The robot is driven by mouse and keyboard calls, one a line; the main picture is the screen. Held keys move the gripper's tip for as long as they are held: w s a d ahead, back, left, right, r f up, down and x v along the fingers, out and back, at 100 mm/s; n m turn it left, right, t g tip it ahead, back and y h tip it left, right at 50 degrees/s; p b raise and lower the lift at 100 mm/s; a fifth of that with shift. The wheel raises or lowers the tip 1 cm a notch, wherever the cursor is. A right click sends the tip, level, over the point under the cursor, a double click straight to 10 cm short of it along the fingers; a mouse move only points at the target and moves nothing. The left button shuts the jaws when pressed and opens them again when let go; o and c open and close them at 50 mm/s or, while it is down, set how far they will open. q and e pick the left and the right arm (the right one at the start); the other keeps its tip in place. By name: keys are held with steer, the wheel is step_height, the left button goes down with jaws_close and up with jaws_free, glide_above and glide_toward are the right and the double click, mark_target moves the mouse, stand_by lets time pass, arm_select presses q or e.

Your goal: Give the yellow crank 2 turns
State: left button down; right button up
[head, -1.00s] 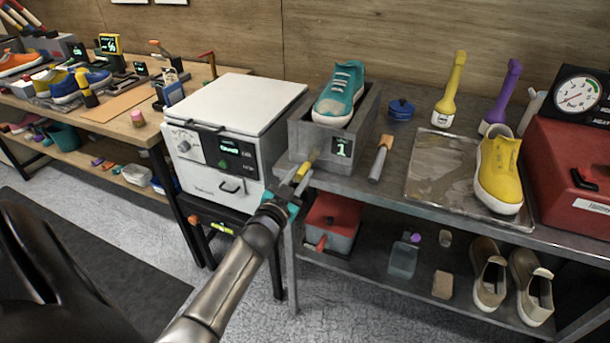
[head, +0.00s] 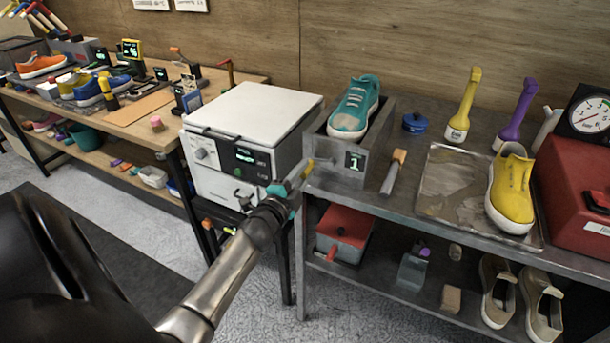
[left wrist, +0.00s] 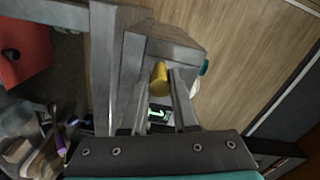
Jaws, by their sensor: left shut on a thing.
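The yellow crank (head: 308,168) is on the front of a grey box (head: 340,176) whose small display (head: 355,161) reads 1. A teal sneaker (head: 354,108) sits in the top of this box. My left gripper (head: 301,174) is at the crank, left of the display. In the left wrist view, the yellow crank handle (left wrist: 159,78) lies between the fingertips of my left gripper (left wrist: 166,82), which is shut on it. The fingers partly hide the display and the crank's arm. My right gripper is not in view.
A white machine (head: 250,130) stands close on the left. A wooden-handled tool (head: 393,172), a blue pot (head: 416,123) and a metal tray (head: 450,190) with a yellow sneaker (head: 511,190) are on the grey bench to the right. A red-lidded box (head: 343,228) is on the shelf below.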

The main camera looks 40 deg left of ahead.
mark_target(306, 172)
arm_select(q)
step_height(306, 172, up, 2)
steer(key=m+p, duration=0.1)
steer(key=m, duration=0.3)
steer(key=shift+r+m, duration=0.1)
steer(key=shift+m, duration=0.2)
steer(key=shift+w+d+r+m, duration=0.1)
steer(key=shift+d+r+m, duration=0.2)
steer(key=shift+m, duration=0.65)
steer(key=shift+d+r+m, duration=0.1)
steer(key=shift+r+m, duration=0.25)
steer(key=shift+m, duration=0.6)
steer(key=c, duration=1)
jaws_free()
steer(key=shift+v, duration=7.7)
